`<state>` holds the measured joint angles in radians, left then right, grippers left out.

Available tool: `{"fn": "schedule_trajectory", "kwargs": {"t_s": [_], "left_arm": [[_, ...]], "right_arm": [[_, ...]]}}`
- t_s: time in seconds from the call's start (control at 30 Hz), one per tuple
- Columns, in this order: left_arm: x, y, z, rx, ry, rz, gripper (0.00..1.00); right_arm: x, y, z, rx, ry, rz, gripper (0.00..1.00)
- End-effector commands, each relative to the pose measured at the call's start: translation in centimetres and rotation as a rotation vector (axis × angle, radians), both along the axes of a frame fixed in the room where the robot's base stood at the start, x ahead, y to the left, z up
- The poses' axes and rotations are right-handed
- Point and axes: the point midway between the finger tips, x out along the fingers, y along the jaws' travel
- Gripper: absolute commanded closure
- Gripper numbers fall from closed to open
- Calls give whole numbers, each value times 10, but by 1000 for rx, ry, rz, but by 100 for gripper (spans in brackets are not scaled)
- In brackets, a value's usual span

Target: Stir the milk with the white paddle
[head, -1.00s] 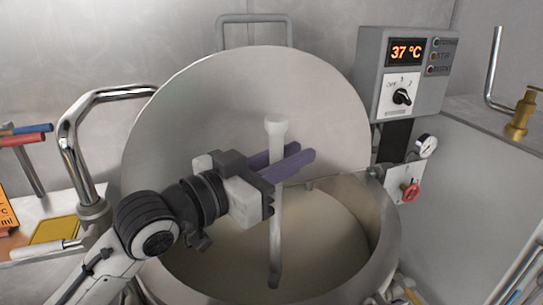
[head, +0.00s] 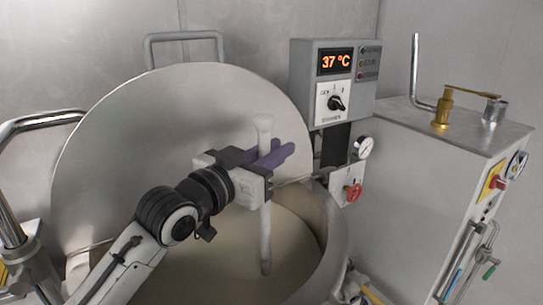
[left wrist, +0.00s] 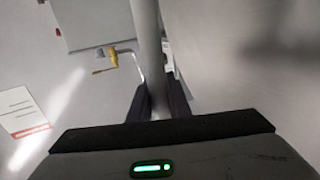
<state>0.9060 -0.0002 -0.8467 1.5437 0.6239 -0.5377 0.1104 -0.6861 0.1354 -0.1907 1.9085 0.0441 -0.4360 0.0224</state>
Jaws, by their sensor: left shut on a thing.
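The white paddle (head: 265,222) stands nearly upright in the head view, its lower end over or in the vat. My left gripper (head: 268,158), with purple fingers, is shut on the paddle's upper shaft. The paddle shaft also shows between the fingers in the left wrist view (left wrist: 148,50). The milk (head: 290,245) is a cream-coloured surface inside the round steel vat (head: 338,228). Whether the paddle's tip is under the surface I cannot tell. My right gripper is not in view.
The vat's large round lid (head: 150,120) stands open behind the paddle. A curved steel pipe (head: 12,190) stands left. A steel cabinet (head: 425,170) stands right.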

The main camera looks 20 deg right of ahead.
Motion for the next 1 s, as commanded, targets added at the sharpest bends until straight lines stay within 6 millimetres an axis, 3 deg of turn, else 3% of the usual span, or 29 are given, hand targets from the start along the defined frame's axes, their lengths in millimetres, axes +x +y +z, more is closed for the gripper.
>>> {"fn": "schedule_trajectory", "kwargs": {"t_s": [0.47, 1.0], "left_arm": [[6, -4, 33, -4, -6, -1, 100], [6, -4, 103, -4, -7, -1, 100]], "right_arm": [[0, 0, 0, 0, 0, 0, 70], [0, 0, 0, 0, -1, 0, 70]]}}
